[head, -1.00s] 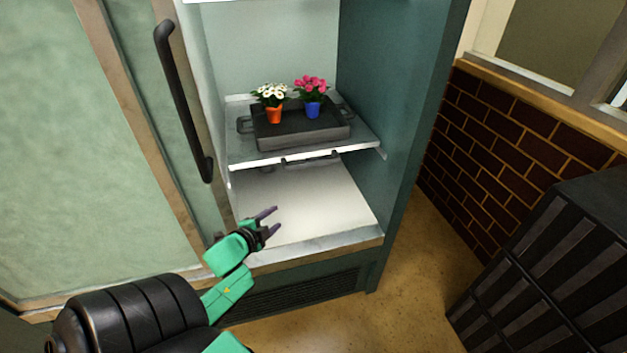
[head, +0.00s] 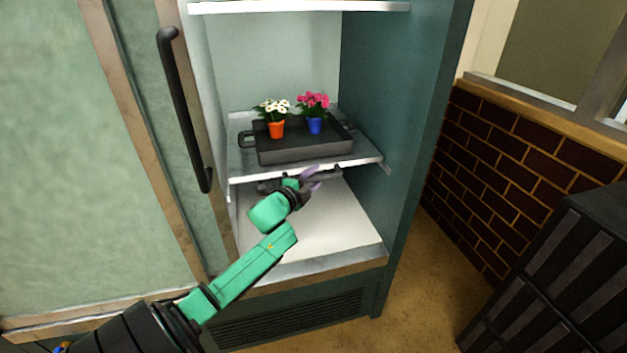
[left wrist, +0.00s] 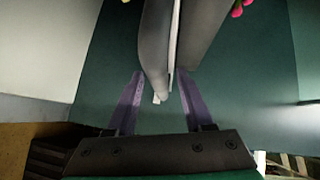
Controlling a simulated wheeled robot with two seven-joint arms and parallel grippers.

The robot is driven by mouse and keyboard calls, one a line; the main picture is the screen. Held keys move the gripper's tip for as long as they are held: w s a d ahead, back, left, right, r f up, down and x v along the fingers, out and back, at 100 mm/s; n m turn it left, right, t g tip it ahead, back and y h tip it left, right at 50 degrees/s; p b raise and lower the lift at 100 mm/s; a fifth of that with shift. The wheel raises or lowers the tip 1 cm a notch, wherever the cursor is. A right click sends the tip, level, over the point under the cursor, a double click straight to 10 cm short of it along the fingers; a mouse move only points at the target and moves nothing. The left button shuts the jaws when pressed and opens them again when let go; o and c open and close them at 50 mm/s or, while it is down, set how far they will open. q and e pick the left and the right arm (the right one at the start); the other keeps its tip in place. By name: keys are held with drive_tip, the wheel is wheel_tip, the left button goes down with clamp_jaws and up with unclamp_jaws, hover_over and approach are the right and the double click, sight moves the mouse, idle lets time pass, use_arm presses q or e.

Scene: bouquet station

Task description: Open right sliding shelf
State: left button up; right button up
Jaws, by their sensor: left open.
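The sliding shelf (head: 368,157) is a light panel with a white front edge inside the open right side of the teal cabinet. A dark handle (head: 334,169) is at its front edge, partly hidden by my left gripper. My left gripper (head: 314,179) is open at this handle, just below the shelf's front edge. In the left wrist view, the dark handle (left wrist: 153,45) and the white shelf edge (left wrist: 175,45) reach in between the two purple fingers (left wrist: 160,82). I cannot tell whether the fingers touch the handle. My right gripper is not in view.
A dark tray (head: 300,150) on the shelf carries a white-flowered orange pot (head: 276,129) and a pink-flowered blue pot (head: 314,126). A white shelf (head: 300,7) is above. A closed door with a black handle (head: 184,110) is left. A black crate-like stack (head: 560,270) stands right.

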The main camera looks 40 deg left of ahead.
use_arm(q)
clamp_jaws()
idle(1.5)
